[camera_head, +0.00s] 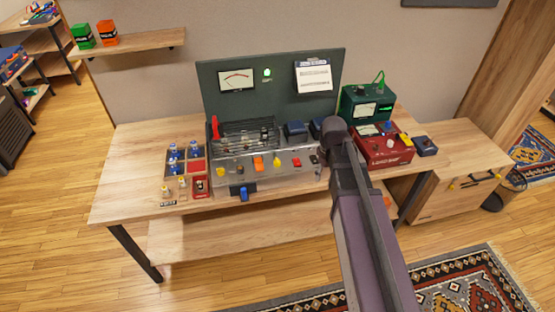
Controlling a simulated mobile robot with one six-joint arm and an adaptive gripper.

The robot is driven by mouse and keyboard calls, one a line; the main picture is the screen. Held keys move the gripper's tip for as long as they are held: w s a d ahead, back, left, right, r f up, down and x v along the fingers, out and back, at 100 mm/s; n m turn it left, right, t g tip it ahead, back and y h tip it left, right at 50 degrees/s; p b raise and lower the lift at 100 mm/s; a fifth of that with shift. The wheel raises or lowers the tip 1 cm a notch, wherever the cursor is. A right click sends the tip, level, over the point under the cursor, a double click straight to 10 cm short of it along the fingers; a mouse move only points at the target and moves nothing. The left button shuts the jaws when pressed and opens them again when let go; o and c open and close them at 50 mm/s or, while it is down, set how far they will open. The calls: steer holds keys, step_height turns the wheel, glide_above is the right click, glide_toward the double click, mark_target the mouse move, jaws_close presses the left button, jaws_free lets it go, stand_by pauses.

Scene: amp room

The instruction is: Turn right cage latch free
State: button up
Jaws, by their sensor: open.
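The amplifier (265,178) stands on the wooden bench with a row of coloured knobs and switches along its pale front. A dark wire cage (240,134) covers the left part of its top. A red upright lever (214,127) stands at the cage's left end. I cannot make out a right cage latch; my arm crosses the picture near the amplifier's right end and may hide it. My arm rises from the lower right to a dark rounded joint there. My gripper does not show.
A dark panel (215,95) with a meter stands behind the amplifier. A green box (352,103) and a red box (385,150) stand right of it. The bench's left end (125,190) is clear.

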steer(key=w+a+r+n+p, duration=0.1)
steer(key=w+a+n, duration=0.6)
steer(key=w+a, duration=0.25)
steer(key=r+n+p, duration=0.1)
steer(key=n, duration=0.6)
glide_above(277, 160)
steer(key=shift+r, duration=0.1)
step_height(277, 160, down, 14)
steer(key=b, duration=1.4)
steer(key=shift+r, duration=0.1)
jaws_close()
